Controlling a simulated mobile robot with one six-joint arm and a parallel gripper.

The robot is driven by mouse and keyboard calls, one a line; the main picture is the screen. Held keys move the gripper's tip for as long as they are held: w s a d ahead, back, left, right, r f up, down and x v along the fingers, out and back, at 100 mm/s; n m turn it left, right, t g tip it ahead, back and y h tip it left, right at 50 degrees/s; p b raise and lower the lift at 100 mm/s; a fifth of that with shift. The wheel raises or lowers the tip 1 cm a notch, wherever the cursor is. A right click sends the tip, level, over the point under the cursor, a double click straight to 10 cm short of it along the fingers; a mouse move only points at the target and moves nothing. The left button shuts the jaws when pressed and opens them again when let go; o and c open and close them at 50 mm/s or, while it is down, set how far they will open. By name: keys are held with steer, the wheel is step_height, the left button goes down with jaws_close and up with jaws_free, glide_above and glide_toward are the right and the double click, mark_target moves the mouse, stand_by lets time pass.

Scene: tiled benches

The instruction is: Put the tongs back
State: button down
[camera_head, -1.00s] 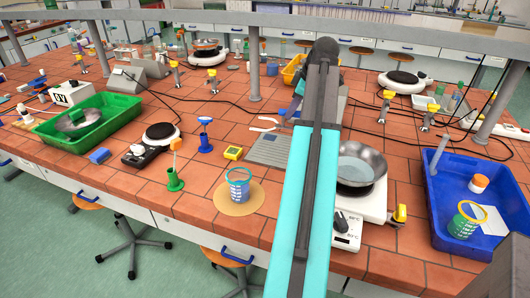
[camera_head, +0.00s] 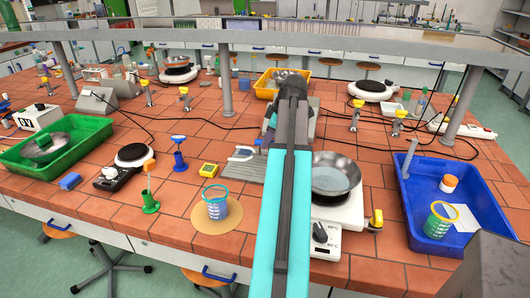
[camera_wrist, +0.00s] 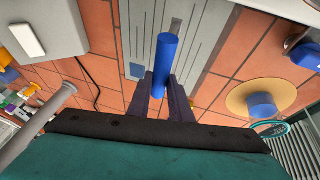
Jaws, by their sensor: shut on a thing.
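My gripper (camera_wrist: 164,85) is shut on a blue cylinder (camera_wrist: 163,58) in the wrist view. A short grey piece shows just beyond the cylinder's top; I cannot tell whether they are one thing, or whether this is part of the tongs. Below lies a grey grooved board (camera_wrist: 208,50).
A hotplate with a metal pan (camera_head: 336,173) stands right of my arm, with a blue tray (camera_head: 411,215) farther right. A beaker (camera_head: 216,205) stands on a round mat (camera_head: 204,240) at the front. A yellow tray (camera_head: 262,90) is behind.

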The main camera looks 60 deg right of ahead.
mark_target(265, 156)
steer(key=shift+f, duration=0.45)
steer(key=shift+f+p, duration=0.7)
steer(key=shift+f, duration=1.65)
steer(key=shift+s, duration=0.1)
steer(key=c, duration=1.6)
jaws_free()
steer(key=shift+f, duration=0.2)
steer(key=shift+b+v, duration=1.65)
steer(key=shift+v, duration=5.3)
steer(key=shift+f, duration=0.1)
